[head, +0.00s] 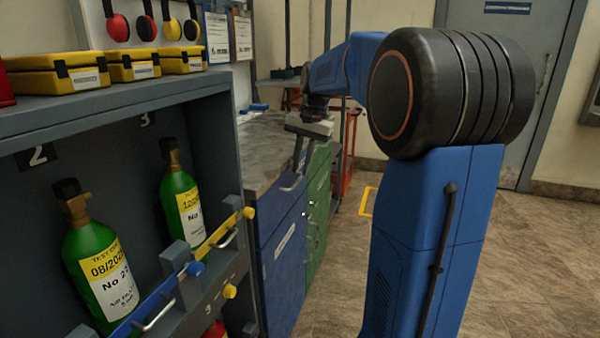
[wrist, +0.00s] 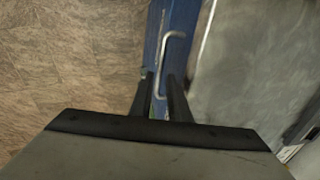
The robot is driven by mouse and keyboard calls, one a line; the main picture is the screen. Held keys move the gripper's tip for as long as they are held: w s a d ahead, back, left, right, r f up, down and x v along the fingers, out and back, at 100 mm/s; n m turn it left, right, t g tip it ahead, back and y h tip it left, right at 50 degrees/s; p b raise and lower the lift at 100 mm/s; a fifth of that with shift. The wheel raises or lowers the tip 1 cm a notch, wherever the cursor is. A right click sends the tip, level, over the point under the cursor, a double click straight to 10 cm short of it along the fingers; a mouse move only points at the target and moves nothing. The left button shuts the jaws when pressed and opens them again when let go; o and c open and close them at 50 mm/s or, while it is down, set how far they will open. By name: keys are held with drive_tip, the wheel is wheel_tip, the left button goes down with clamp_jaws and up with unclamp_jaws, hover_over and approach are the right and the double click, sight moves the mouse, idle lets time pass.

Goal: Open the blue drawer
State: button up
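The blue drawer (head: 285,262) is in the front of the workbench, left of my arm in the head view. Its front looks flush with the bench. A silver bar handle (head: 292,184) is near its top edge. My gripper (head: 299,160) points down just above this handle. In the wrist view my gripper (wrist: 160,82) is open, with its two dark fingers apart. The silver handle (wrist: 166,48) runs between and beyond the fingertips, against the blue front (wrist: 182,22). I cannot tell whether a finger touches the handle.
A grey worktop (head: 262,145) lies above the drawer. A green cabinet front (head: 318,195) stands beside the blue one. Open floor (head: 540,255) lies to the right.

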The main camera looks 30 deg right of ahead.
drive_tip(key=shift+w+a+f, duration=0.1)
drive_tip(key=shift+f, duration=0.55)
drive_tip(key=shift+w+a+f, duration=0.1)
drive_tip(key=shift+f, duration=0.5)
clamp_jaws()
idle(0.6)
